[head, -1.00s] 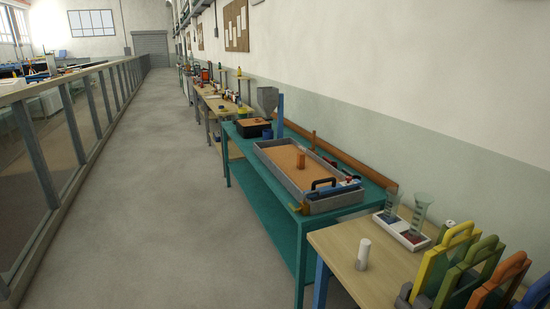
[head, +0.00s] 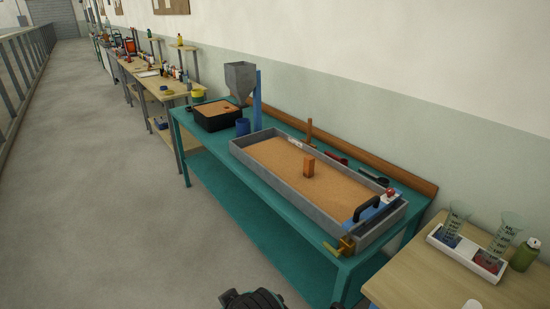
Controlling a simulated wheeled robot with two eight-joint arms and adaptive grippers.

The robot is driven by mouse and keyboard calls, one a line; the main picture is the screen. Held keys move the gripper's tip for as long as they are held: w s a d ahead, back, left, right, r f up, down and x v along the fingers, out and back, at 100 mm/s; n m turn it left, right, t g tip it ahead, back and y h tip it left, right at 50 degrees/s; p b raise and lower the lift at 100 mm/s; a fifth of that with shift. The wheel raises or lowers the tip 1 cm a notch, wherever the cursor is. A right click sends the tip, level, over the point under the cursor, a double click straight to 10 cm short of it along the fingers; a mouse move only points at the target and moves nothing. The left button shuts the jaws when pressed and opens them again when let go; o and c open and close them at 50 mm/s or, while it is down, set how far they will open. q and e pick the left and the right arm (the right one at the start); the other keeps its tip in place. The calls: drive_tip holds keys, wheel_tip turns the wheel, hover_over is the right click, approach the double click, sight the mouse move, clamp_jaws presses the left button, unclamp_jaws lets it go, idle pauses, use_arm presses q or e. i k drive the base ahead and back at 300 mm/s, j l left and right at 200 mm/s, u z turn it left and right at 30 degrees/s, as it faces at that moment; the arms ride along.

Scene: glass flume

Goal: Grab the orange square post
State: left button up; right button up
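The orange square post (head: 308,166) stands upright in the sand of a long grey tray (head: 290,193), near the tray's middle. The tray lies on a teal table. A dark part of my own body shows at the bottom edge of the head view, but I cannot make out gripper fingers on it. Neither gripper can be identified in the view.
The teal table (head: 205,147) also holds a grey hopper (head: 240,77), a black sand box (head: 216,118) and a blue cup (head: 242,127). A black handle (head: 366,208) and a brass fitting (head: 346,245) are at the tray's near end. A wooden table (head: 430,283) stands at right. The floor (head: 110,190) at left is clear.

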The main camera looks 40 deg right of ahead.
sight(308, 160)
drive_tip(key=i+z, duration=0.35)
drive_tip(key=i, duration=0.15)
drive_tip(key=i+j+z, duration=0.2)
drive_tip(key=i+z, duration=0.15)
drive_tip(key=i, duration=0.15)
